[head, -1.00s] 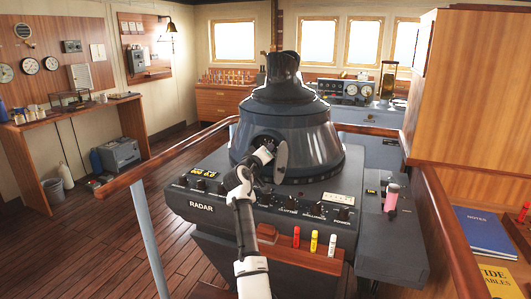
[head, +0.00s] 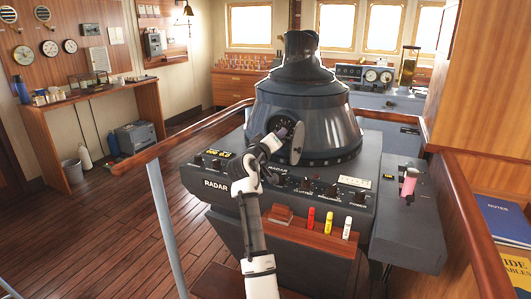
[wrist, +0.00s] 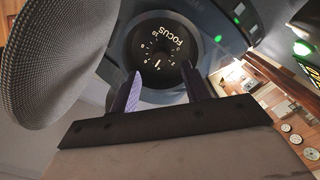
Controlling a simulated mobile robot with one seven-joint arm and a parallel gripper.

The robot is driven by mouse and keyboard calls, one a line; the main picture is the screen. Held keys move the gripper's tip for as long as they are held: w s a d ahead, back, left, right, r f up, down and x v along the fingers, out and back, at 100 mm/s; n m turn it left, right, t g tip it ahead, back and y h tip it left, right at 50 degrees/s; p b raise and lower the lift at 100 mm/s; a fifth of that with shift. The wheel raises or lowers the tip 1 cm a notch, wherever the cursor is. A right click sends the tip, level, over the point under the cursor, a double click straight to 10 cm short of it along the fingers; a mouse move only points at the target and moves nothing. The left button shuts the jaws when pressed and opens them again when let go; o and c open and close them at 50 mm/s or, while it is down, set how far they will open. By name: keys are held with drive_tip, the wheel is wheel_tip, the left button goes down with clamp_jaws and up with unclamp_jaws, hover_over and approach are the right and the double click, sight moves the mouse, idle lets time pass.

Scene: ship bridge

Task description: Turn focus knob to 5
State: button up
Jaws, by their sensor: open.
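The radar console (head: 215,184) carries a dark cone-shaped hood with a round opening in its side. A round cover (head: 298,143) stands open at the opening's right; it is large at the left in the wrist view (wrist: 60,60). Inside the opening is the dark focus knob (wrist: 158,55), with the word FOCUS and small numbers around it. A short white mark shows near its centre; I cannot tell surely which number it points to. My gripper (wrist: 162,78) is open, its two purple-grey fingers apart before the dial's lower part. In the head view my gripper (head: 272,142) is at the opening.
Several small knobs (head: 310,188) line the console front. Red, yellow and white markers (head: 328,223) stand below them. A pink cylinder (head: 408,181) is on the right side panel. Wooden rails (head: 180,138) flank the console. Green lights (wrist: 240,8) glow near the dial.

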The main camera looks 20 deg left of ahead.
drive_tip(key=s+b, duration=0.2)
drive_tip(key=s, duration=0.6)
drive_tip(key=shift+a, duration=0.15)
drive_tip(key=shift+w, duration=0.1)
